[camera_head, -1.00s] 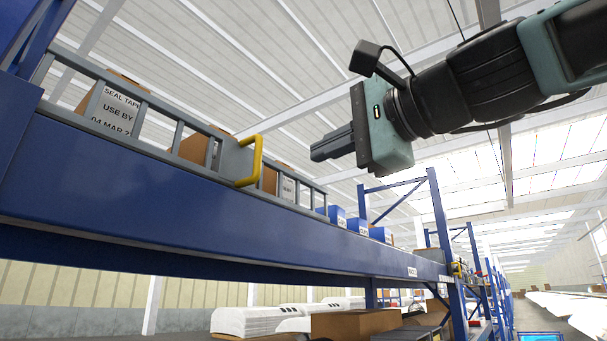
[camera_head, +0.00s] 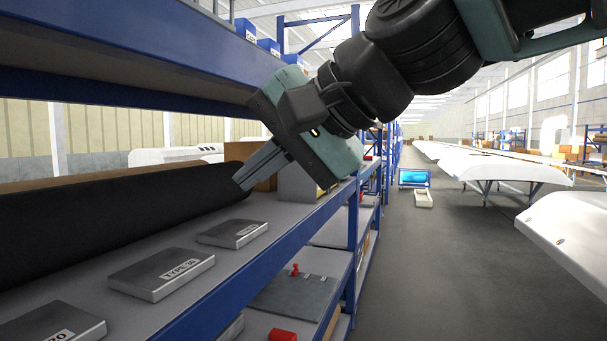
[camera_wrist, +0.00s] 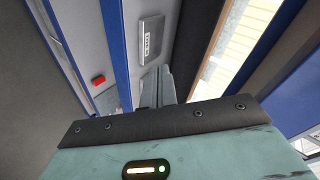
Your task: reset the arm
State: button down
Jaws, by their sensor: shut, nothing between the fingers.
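My gripper (camera_head: 243,181) is shut and empty. In the head view it hangs at the upper middle, pointing down and left toward a shelf of the blue rack. Its fingertips overlap the right end of a long black roll (camera_head: 120,210) in the picture; I cannot tell whether they touch it. My arm comes in from the upper right. In the wrist view the shut fingers (camera_wrist: 158,85) point toward the shelf, with a grey labelled box (camera_wrist: 151,40) beyond them.
Flat grey boxes lie on the shelf, one labelled TYPE (camera_head: 162,272). The blue upper beam (camera_head: 120,85) runs above them. A lower shelf holds a grey plate (camera_head: 295,296) and a red item (camera_head: 282,335).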

jog(key=s+d+f+n+g+h, duration=0.1)
jog(key=s+d+f+n+h, duration=0.2)
jog(key=f, duration=0.6)
jog(key=s+d+f+n+g+h, duration=0.15)
jog(key=d+f, duration=0.25)
jog(key=f, duration=0.5)
jog(key=s+d+f+n+g+h, duration=0.3)
jog(key=s+d+f+n+h, duration=0.1)
jog(key=s+d+f, duration=0.6)
notch_tip(320, 180, down, 3)
jog(key=shift+d+r, duration=0.1)
jog(key=shift+d, duration=1.15)
jog(key=shift+s+a+h, duration=0.1)
jog(key=shift+h, duration=0.15)
